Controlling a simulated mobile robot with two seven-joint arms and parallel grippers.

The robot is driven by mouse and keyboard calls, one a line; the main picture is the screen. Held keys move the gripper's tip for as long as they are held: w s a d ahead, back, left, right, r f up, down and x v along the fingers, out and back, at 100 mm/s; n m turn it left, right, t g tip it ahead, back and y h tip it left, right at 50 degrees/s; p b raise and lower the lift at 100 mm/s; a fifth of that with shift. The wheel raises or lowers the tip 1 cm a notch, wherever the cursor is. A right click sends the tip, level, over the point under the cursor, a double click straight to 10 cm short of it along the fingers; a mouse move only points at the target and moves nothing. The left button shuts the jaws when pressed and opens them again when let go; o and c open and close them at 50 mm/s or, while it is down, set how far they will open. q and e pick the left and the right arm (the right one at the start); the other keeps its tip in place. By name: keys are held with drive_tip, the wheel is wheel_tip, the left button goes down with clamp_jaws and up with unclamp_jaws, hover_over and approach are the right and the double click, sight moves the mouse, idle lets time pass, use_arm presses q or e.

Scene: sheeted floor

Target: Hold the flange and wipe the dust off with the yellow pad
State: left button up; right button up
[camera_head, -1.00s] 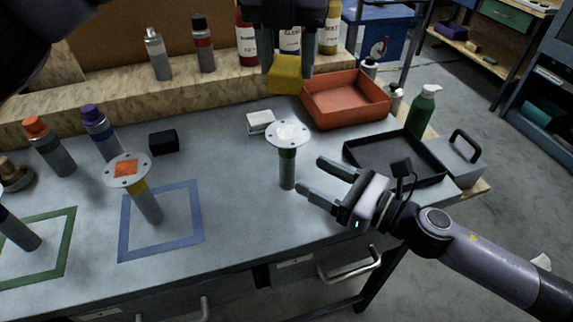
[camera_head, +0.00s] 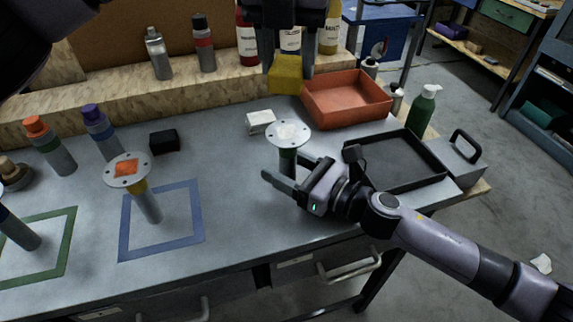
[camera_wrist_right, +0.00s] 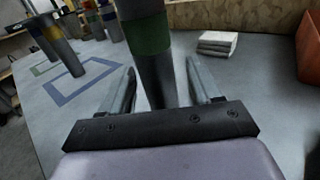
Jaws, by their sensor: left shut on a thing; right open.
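The flange (camera_head: 288,134) stands upright on the bench, a round plate with a whitish dust patch on a grey stem with a green band. My right gripper (camera_head: 284,167) is open, with its fingers on either side of the stem. In the right wrist view the stem (camera_wrist_right: 157,75) stands between the two open fingers (camera_wrist_right: 160,78); contact cannot be told. My left gripper (camera_head: 286,62) is shut on the yellow pad (camera_head: 285,78) and holds it above the back of the bench, behind the flange. The lower right part of the stem is hidden by my right gripper.
Another flange with an orange patch (camera_head: 126,169) stands by the blue square (camera_head: 122,235). A white block (camera_head: 260,121) lies behind the dusty flange. An orange bin (camera_head: 347,103) and a black tray (camera_head: 405,188) are to the right. A black block (camera_head: 164,141) lies left.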

clamp_jaws()
idle(0.3)
idle(0.5)
